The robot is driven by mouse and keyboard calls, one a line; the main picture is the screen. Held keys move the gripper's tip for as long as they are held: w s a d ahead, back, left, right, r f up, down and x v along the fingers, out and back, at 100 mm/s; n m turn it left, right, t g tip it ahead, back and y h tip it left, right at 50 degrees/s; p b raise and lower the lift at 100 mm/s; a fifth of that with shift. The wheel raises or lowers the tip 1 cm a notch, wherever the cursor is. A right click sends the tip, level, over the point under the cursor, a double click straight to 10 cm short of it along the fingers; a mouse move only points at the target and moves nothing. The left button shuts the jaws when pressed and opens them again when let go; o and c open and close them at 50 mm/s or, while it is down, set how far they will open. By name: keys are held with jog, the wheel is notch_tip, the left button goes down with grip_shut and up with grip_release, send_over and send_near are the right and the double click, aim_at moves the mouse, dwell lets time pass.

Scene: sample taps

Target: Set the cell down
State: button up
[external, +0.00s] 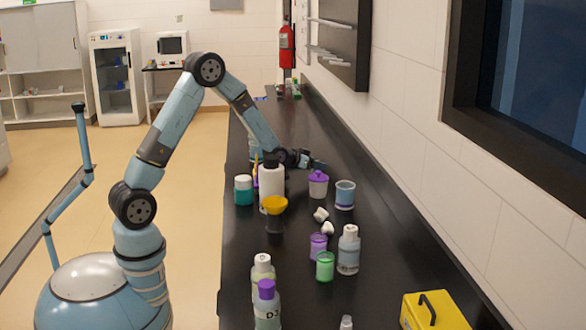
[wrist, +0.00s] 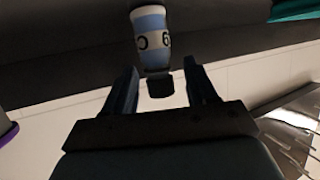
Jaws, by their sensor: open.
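A small cylinder (wrist: 150,38) with white and pale-blue bands, dark lettering and a dark end is probably the cell. In the wrist view it appears just ahead of my gripper (wrist: 164,76), its dark end pointing toward the gap between the two fingers. The fingers stand apart, with visible space on both sides of that dark end. In the external view my gripper (external: 316,163) is low over the black bench (external: 375,245), behind the white bottle and the purple-lidded jar. I cannot make out the cell there.
A white bottle (external: 271,182), a teal jar (external: 243,190), a purple-lidded jar (external: 318,185) and a blue-rimmed beaker (external: 345,196) stand in front of my gripper. More bottles and a yellow box (external: 434,312) are nearer. The tiled wall (external: 420,130) bounds the bench on the right.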

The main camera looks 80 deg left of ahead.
jog(key=shift+v, duration=3.8)
jog(key=shift+r, duration=0.1)
jog(key=s+d+r+m+g+h, duration=0.1)
jog(key=s+d+r, duration=0.4)
jog(key=d+r, duration=0.3)
jog(key=s+d+r+m+g+h, duration=0.1)
jog(key=s+d+r+g, duration=0.1)
jog(key=s+d+r, duration=0.6)
jog(key=s+d+m+g+h, duration=0.1)
jog(key=s+d+g, duration=0.1)
jog(key=s+d, duration=0.6)
jog(key=s+d+r+m+g+h, duration=0.1)
jog(key=s+d, duration=0.7)
jog(key=s, duration=0.8)
jog(key=shift+s+d+r+g+h, duration=0.3)
jog(key=shift+d+g+h, duration=0.1)
jog(key=shift+h, duration=0.2)
